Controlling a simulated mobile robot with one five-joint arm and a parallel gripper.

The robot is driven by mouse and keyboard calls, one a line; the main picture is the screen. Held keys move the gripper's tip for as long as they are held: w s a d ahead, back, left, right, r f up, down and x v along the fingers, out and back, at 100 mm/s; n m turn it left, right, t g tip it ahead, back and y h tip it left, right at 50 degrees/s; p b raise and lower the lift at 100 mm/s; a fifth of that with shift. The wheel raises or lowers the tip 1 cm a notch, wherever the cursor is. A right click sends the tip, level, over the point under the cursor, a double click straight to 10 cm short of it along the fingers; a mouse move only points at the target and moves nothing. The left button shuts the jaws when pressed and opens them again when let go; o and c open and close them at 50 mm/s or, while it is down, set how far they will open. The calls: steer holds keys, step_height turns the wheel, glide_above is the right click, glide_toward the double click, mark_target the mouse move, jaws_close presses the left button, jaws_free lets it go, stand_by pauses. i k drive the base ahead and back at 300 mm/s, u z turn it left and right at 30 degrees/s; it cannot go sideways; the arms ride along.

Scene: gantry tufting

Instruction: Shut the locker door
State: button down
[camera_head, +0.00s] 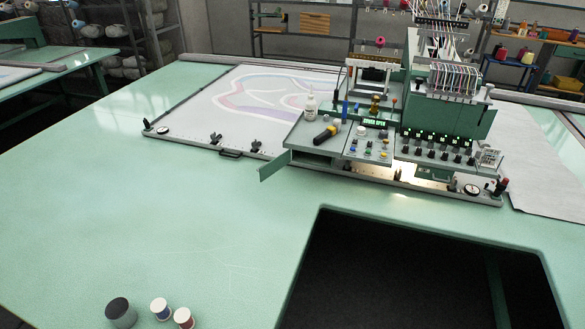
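A small green door (273,165), which looks like the locker door, stands open at the front left corner of the tufting machine (440,115). It sticks out toward the front left from the edge of a low grey compartment (318,161). The dark opening of this compartment shows to the right of the door. A small lit green display (374,122) on the machine carries text that seems to read "COVER OPEN". My gripper is not in view.
The green table (130,215) is clear in front of the door. A large dark cutout (420,270) opens at the front right. A grey cylinder (120,313) and two spools (160,309) stand at the near edge. A framed patterned cloth (240,100) lies behind.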

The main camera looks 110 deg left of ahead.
mark_target(268, 169)
steer(key=u, duration=0.1)
steer(key=i, duration=0.3)
steer(key=u, duration=2.95)
steer(key=i, duration=1.7)
steer(key=u, duration=2.75)
